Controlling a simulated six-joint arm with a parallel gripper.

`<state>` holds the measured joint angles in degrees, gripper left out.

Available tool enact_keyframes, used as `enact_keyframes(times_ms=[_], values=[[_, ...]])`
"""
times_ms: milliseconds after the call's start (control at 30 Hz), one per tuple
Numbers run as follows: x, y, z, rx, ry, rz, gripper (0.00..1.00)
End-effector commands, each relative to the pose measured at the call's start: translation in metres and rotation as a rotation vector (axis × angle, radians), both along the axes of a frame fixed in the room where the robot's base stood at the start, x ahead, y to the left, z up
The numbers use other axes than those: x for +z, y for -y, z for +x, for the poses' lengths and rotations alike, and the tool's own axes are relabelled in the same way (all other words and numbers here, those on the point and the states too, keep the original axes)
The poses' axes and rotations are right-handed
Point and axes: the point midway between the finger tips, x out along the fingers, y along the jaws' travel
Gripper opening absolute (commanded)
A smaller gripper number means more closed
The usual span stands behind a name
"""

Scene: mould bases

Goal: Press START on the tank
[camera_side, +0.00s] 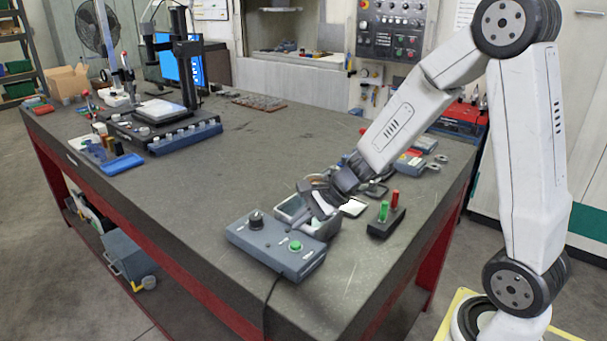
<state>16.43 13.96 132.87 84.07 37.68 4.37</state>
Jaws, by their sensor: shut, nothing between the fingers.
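A grey-blue control box (268,251) lies near the front edge of the table. Its top carries a black knob (256,219) at the left and a green button (295,246) at the right. I take this box for the tank's control unit, but its lettering is too small to read. My gripper (309,211) is shut and empty. It points down and left, over or just behind the right part of the box. I cannot tell whether it touches anything. A grey unit with a dark screen (293,207) stands behind the box, partly hidden by my gripper.
A black block with green and red pegs (387,221) stands right of my gripper. Metal parts (412,163) lie behind my wrist. A stand with a microscope-like column (185,60) and blue trays is at the back left. The table's middle (225,165) is clear. A cable runs off the front edge.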

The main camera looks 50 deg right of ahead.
Motion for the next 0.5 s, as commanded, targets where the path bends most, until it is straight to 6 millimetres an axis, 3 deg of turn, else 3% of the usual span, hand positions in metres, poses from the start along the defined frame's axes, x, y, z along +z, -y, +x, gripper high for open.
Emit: enact_keyframes(times_ms=[200, 500], values=[[-0.019, 0.0, 0.0, 0.001, -0.002, 0.001, 0.0], [-0.027, 0.0, 0.0, 0.0, 0.0, 0.0, 0.0]])
